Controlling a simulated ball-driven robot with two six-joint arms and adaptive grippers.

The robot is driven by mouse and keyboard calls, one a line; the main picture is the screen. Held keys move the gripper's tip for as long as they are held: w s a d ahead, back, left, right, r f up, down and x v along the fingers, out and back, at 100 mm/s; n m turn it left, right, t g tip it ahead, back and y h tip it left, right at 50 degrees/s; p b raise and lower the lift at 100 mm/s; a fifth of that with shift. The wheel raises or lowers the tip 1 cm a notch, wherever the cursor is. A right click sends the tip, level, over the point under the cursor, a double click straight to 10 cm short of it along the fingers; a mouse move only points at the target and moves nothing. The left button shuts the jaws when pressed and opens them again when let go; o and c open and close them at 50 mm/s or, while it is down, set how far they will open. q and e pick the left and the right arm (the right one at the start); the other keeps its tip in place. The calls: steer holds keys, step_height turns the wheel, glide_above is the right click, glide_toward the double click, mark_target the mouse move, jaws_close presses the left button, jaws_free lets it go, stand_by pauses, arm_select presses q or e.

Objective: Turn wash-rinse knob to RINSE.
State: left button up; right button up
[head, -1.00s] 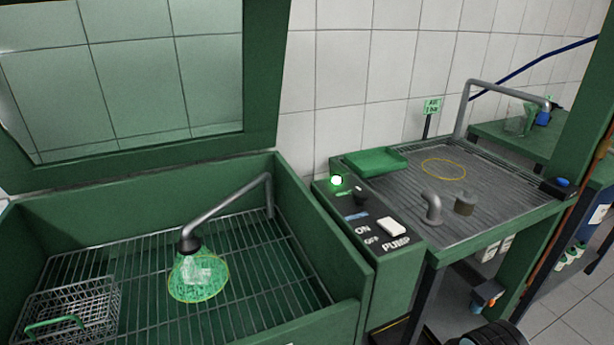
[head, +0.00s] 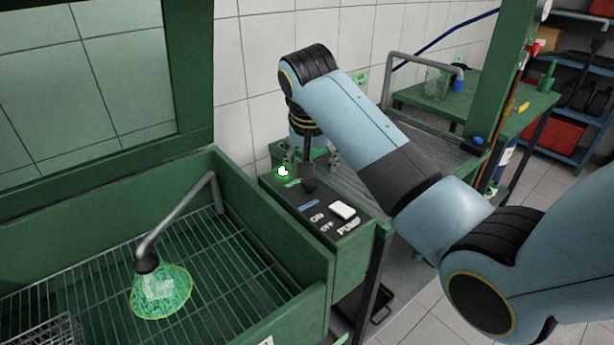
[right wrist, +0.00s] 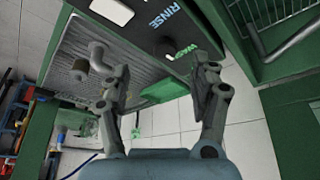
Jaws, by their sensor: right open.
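The dark wash-rinse knob (head: 308,187) sits on the green control box (head: 350,258), beside the green label (head: 291,183) and near the small blue label. My right gripper (head: 311,165) hangs over the knob end of the box, pointing down. In the right wrist view its fingers (right wrist: 160,65) are spread with nothing between them; contact with the knob is not visible. My left gripper is not in view.
The white pump switch (head: 342,210) is on the same box, close to the knob. A green lamp (head: 283,171) glows on its other side. The washer basin (head: 250,255) with a spout stands left. A draining table lies behind my right arm.

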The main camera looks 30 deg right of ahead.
mark_target(309, 182)
steer(key=shift+m, duration=0.4)
steer(key=w+d+f, duration=0.1)
steer(key=f, duration=0.1)
steer(key=w+d+f, duration=0.1)
steer(key=w+f, duration=0.1)
steer(key=f, duration=0.1)
steer(key=w+d+f, duration=0.1)
steer(key=w+f, duration=0.1)
steer(key=f, duration=0.1)
steer(key=shift+w+f, duration=0.1)
steer(key=shift+f, duration=0.1)
steer(key=c, duration=1.1)
